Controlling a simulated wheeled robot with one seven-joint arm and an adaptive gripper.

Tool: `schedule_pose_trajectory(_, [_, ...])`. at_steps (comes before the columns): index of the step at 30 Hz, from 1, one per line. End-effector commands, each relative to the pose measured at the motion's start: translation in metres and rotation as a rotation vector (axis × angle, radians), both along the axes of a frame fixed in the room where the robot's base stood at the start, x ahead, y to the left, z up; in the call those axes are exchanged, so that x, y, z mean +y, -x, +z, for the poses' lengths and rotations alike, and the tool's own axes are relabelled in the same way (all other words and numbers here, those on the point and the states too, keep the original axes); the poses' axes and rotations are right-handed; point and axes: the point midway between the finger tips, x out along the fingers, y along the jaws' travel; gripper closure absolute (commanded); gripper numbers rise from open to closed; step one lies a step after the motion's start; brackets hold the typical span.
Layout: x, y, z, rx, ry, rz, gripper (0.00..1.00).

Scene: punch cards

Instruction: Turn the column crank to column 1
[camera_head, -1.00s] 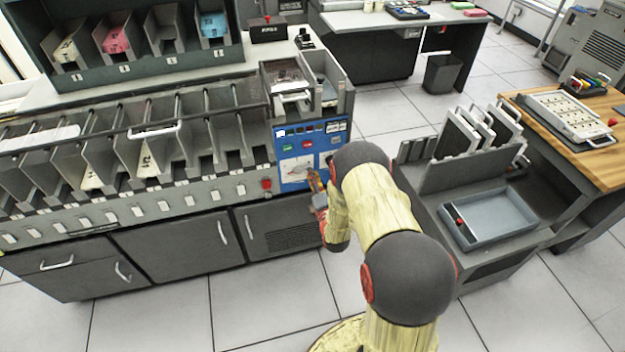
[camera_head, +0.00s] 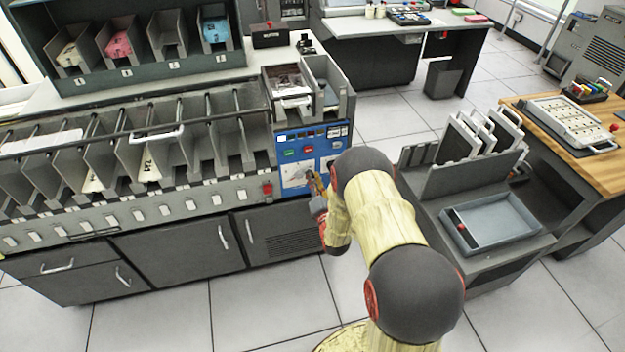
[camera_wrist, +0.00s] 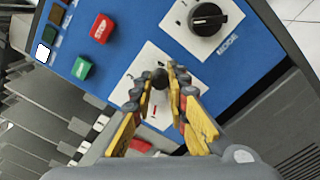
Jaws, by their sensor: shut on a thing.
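The blue control panel (camera_head: 322,142) is on the right end of the sorter's front. In the wrist view the panel (camera_wrist: 140,20) fills the middle. The column crank's dark round knob (camera_wrist: 159,76) lies between the fingertips, over a white dial plate (camera_wrist: 136,65). A small red mark shows on the plate. My gripper (camera_wrist: 158,84) is shut on the crank knob. The dial numbers are mostly hidden by the fingers. In the head view my gripper (camera_head: 315,183) is at the panel, with the crank hidden behind it.
A red button (camera_wrist: 101,28), a green button (camera_wrist: 82,68) and a black MODE knob (camera_wrist: 208,18) sit close to the crank. The sorter's pockets (camera_head: 150,140) extend left. A desk with a grey-blue tray (camera_head: 497,222) stands right of my arm.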

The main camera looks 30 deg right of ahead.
Motion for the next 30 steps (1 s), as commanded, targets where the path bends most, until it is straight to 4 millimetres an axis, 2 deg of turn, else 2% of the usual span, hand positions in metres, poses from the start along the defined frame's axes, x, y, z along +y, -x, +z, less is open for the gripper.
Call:
schedule_pose_trajectory(4, [0.002,-0.001,0.000,0.000,0.000,0.005,1.00])
schedule_pose_trajectory(5, [0.002,-0.001,0.000,0.000,0.000,0.005,0.84])
schedule_pose_trajectory(15, [0.001,0.000,0.000,0.000,-0.001,0.002,0.65])
schedule_pose_trajectory(25, [0.001,0.002,-0.001,0.001,-0.001,0.002,0.65])
schedule_pose_trajectory(30, [0.006,0.022,-0.001,0.002,-0.003,0.000,0.65])
